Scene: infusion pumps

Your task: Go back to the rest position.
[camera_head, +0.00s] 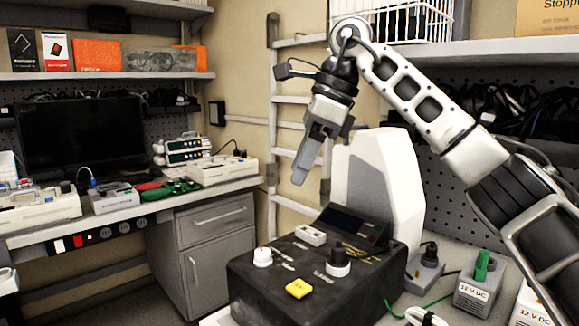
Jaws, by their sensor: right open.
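My right arm comes in from the right edge and bends down at the wrist. My right gripper (304,165) hangs pointing down above the back left of a dark box-shaped device (322,265), apart from it. The gripper is seen from the side, and nothing shows between its fingers. My left gripper is not in view.
A wall shelf (480,48) with a white wire basket (420,20) is at the upper right, close to my arm. Small 12 V DC boxes (478,293) stand at the lower right. A monitor (82,133) and several instruments occupy the left bench. A pale ladder-like rack (291,98) stands behind the gripper.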

